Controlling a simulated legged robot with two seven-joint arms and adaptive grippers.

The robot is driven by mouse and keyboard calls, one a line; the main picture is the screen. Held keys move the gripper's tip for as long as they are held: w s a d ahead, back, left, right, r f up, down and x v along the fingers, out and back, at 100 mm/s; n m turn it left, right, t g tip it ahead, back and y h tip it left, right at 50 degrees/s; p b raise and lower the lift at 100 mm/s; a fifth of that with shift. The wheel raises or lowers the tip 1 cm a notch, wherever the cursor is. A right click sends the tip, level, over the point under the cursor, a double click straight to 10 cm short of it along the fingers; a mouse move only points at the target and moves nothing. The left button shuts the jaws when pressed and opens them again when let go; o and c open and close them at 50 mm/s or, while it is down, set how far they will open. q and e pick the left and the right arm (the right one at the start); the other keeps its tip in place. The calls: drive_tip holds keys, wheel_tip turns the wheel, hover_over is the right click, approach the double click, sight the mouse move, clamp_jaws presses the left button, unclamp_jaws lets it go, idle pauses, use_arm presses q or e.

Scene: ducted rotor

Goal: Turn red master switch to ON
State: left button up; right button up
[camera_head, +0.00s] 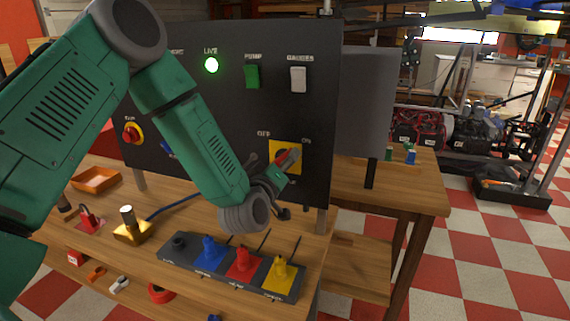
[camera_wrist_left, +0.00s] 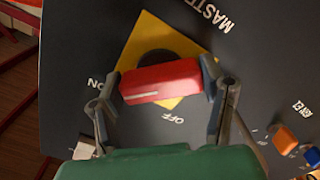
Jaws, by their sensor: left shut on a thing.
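The red master switch (camera_head: 281,157) sits on a yellow square plate (camera_head: 291,147) on the dark panel, low on its right side. OFF is printed at the plate's upper left and ON at its upper right. My left gripper (camera_head: 279,173) is at the switch and partly hides it. In the left wrist view, the red handle (camera_wrist_left: 160,82) lies between the two fingers of my left gripper (camera_wrist_left: 161,84), which is shut on its ends. The handle's white line points to the left, roughly toward the ON label. My right gripper is not in view.
The dark panel (camera_head: 225,110) also carries a lit green LIVE lamp (camera_head: 211,65), a green PUMP switch (camera_head: 252,76), a pale switch (camera_head: 298,79) and a red knob (camera_head: 131,133). A strip with coloured plugs (camera_head: 232,268) lies on the wooden bench below my forearm.

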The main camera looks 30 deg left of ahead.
use_arm(q)
drive_tip(key=shift+w+a+r, duration=0.15)
drive_tip(key=shift+a+r, duration=0.1)
drive_tip(key=shift+r, duration=0.1)
drive_tip(key=o, duration=1.1)
drive_tip(key=shift+a+f, duration=0.15)
drive_tip(key=shift+f, duration=0.05)
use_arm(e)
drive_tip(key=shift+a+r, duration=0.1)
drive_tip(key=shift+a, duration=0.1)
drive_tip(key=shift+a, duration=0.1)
use_arm(q)
drive_tip(key=shift+s+f, duration=0.1)
drive_tip(key=shift+s, duration=0.15)
drive_tip(key=shift+v, duration=5.75)
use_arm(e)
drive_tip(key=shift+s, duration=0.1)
use_arm(q)
drive_tip(key=shift+f, duration=0.1)
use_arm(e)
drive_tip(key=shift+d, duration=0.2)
